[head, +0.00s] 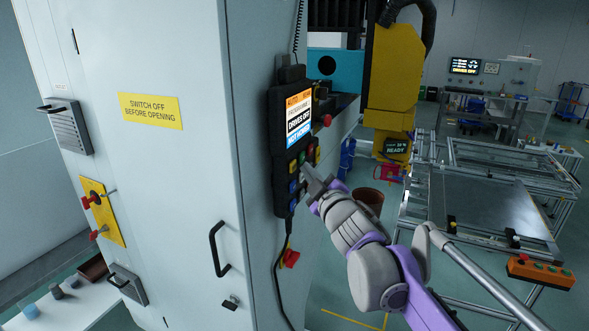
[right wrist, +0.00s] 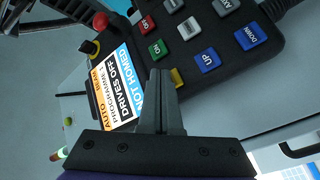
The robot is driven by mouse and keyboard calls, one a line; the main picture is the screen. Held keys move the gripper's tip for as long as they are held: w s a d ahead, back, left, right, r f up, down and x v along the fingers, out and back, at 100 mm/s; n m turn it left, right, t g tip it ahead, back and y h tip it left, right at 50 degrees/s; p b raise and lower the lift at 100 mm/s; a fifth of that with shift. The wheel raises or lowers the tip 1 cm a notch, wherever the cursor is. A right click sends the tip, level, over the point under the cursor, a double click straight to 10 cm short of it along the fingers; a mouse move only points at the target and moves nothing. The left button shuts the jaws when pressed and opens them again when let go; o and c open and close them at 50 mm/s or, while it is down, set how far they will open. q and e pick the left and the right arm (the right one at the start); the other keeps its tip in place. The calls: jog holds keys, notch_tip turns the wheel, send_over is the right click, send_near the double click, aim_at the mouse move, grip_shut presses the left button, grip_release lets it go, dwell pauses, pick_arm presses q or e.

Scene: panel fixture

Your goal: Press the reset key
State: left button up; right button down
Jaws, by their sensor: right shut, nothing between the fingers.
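A black control pendant (head: 278,150) hangs on the side of the grey cabinet. Its lit screen (head: 299,118) reads DRIVES OFF and NOT HOMED. In the right wrist view the keypad shows a red key (right wrist: 146,25), a green key (right wrist: 157,48), grey keys (right wrist: 189,28) and blue keys (right wrist: 207,60) marked UP and DOWN. A yellow key (right wrist: 177,77) is partly hidden behind my fingers, its label unreadable; no key reads as reset. My right gripper (head: 309,172) is shut and empty, its tips close to the keypad. It also shows in the right wrist view (right wrist: 160,73); contact cannot be told. My left gripper is out of view.
A red stop button (head: 326,120) sticks out beside the screen. The pendant cable (head: 279,270) hangs below, near a red switch (head: 290,258). A door handle (head: 218,248) projects from the cabinet. A yellow machine arm (head: 394,70) and a metal frame table (head: 480,205) stand to the right.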

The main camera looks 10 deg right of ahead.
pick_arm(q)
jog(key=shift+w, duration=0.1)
pick_arm(e)
jog(key=shift+w, duration=0.1)
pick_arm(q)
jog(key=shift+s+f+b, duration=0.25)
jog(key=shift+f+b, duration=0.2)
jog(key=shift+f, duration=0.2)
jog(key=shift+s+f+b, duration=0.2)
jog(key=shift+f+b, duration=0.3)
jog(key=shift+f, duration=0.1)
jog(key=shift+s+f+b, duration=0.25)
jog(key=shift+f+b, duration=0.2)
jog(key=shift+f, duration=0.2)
pick_arm(e)
jog(key=shift+s+d, duration=0.7)
jog(key=shift+d, duration=0.35)
jog(key=shift+s+d, duration=0.7)
jog(key=shift+d, duration=0.3)
